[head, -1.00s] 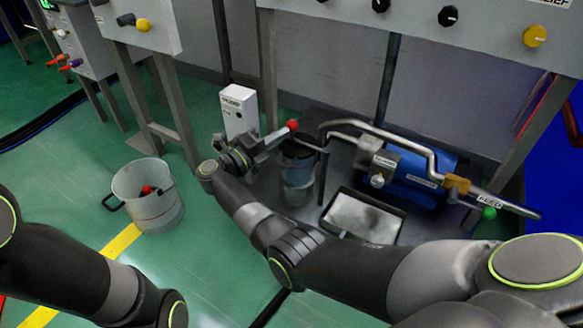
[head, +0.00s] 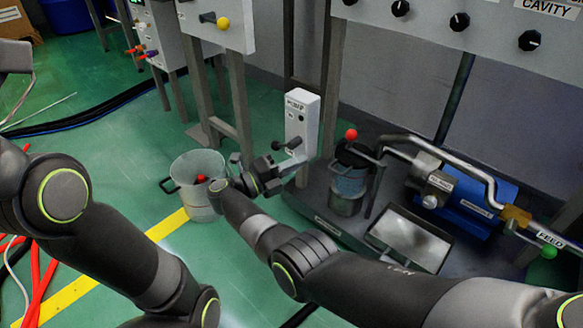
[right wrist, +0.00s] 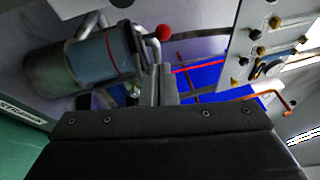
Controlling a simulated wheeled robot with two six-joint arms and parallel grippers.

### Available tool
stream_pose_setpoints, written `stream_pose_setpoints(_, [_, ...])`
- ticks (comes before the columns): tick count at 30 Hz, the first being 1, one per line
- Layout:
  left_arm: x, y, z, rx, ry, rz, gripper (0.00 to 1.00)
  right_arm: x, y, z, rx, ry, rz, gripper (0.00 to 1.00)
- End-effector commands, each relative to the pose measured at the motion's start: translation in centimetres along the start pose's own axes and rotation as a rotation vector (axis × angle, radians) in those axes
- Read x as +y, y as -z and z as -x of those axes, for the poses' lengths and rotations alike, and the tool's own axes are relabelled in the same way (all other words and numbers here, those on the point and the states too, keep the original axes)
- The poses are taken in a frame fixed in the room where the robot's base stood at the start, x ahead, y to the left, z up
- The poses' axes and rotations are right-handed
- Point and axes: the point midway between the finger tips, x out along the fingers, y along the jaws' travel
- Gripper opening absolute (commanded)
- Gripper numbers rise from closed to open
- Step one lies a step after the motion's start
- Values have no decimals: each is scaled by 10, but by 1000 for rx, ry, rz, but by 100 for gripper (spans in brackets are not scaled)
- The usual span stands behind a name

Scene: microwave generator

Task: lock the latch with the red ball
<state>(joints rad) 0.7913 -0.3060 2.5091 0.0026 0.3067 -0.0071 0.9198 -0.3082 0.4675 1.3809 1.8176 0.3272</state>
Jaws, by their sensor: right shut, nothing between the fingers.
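The red ball (head: 351,134) sits at the top of a jar-like cylinder (head: 348,188) with a bluish see-through body, at the end of a short latch lever. In the right wrist view the red ball (right wrist: 163,32) shows just beyond the fingertips, with the cylinder (right wrist: 92,60) to its left. My right gripper (head: 296,163) is shut and empty, left of the cylinder and apart from the ball in the head view. Its fingers (right wrist: 160,84) are together in the wrist view. My left arm shows at the left, but its gripper is out of view.
A white post (head: 302,115) with a dark lever (head: 288,145) stands by the right gripper. A bucket (head: 197,163) with a red thing inside is on the left. Pipes and a blue motor (head: 470,203) lie right of the cylinder, behind a tray (head: 410,240).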

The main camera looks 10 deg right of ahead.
Motion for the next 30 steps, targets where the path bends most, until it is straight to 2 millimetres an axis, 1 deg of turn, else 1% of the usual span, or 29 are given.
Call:
stream_pose_setpoints(1, [0, 2, 3, 2, 6, 4, 0, 2, -1, 4, -1, 0, 0, 0])
stream_pose_setpoints(6, [0, 4, 3, 7, 12, 11, 0, 1, -2, 12, 1, 0, 1, 0])
stream_pose_setpoints(22, [1, 3, 2, 7, 7, 10, 0, 0, -2, 12, 1, 1, 0, 0])
stream_pose_setpoints(26, [-2, -1, 1, -8, 3, -12, 0, -7, -1, 2, -6, 17, -19, 0])
stream_pose_setpoints(29, [-7, -7, 1, -30, -4, -49, 0, -21, 2, -16, -20, 54, -51, 0])
stream_pose_setpoints(30, [-10, -9, 2, -41, -9, -68, 0, -29, 5, -25, -26, 77, -66, 0])
